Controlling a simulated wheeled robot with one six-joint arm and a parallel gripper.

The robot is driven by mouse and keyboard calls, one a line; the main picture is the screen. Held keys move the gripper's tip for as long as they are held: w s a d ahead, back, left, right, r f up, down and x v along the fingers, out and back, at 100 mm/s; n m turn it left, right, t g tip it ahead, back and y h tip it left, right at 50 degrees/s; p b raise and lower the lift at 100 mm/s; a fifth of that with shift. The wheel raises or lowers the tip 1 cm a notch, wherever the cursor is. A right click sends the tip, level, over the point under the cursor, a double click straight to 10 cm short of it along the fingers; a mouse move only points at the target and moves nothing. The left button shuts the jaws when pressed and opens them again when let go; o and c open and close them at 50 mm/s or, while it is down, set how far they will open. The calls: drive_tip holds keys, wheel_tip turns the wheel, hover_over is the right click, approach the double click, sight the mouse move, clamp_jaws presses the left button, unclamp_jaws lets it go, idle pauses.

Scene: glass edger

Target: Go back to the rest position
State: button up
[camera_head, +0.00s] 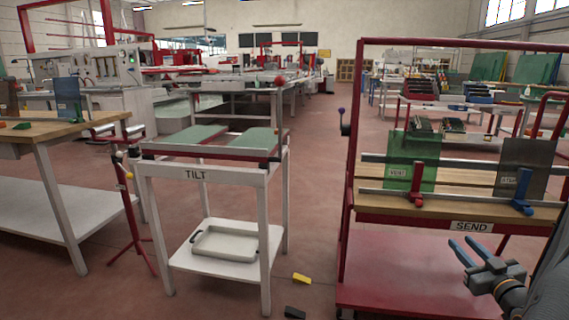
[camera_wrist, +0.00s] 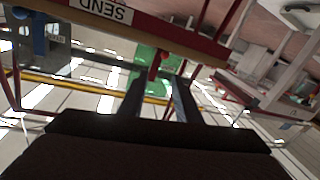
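My gripper (camera_head: 463,246) is at the lower right in the head view, in front of the red SEND rack (camera_head: 400,217). Its two blue-grey fingers are spread apart with nothing between them. In the wrist view the fingers (camera_wrist: 158,92) also show a clear gap. That view shows the SEND rack (camera_wrist: 180,36) upside down. A green glass pane (camera_head: 411,160) with a VENT label and a dark grey pane (camera_head: 527,168) stand upright on the rack. A red clamp and a blue clamp are at their lower edges.
A white TILT table (camera_head: 205,175) with green pads stands left of the rack, a white tray (camera_head: 225,242) on its lower shelf. A yellow block (camera_head: 302,278) and a dark block (camera_head: 294,312) lie on the floor. A wooden-topped bench (camera_head: 60,133) is at left. Floor between table and rack is mostly clear.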

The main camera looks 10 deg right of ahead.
drive_tip(key=w+a+r+n+g+y, duration=0.15)
drive_tip(key=w+a+g, duration=0.35)
drive_tip(key=w+a, duration=0.5)
drive_tip(key=s+a+r+g, duration=0.1)
drive_tip(key=a+r+g, duration=0.1)
drive_tip(key=a, duration=0.6)
drive_tip(key=s+a+r+g, duration=0.2)
drive_tip(key=a, duration=0.5)
drive_tip(key=s+a+r+n+g+y, duration=0.1)
drive_tip(key=s+a+r+g, duration=0.25)
drive_tip(key=s+a, duration=0.95)
drive_tip(key=s+a+r+g+y, duration=0.15)
drive_tip(key=s+a+g, duration=0.35)
drive_tip(key=s+a, duration=0.85)
drive_tip(key=s+d+r+m+h+p, duration=0.1)
drive_tip(key=d+r+m+p, duration=0.2)
drive_tip(key=d+r+p, duration=0.8)
drive_tip(key=p, duration=0.8)
drive_tip(key=shift+s+d+r, duration=0.2)
drive_tip(key=shift+d+r, duration=0.2)
drive_tip(key=shift+d, duration=0.1)
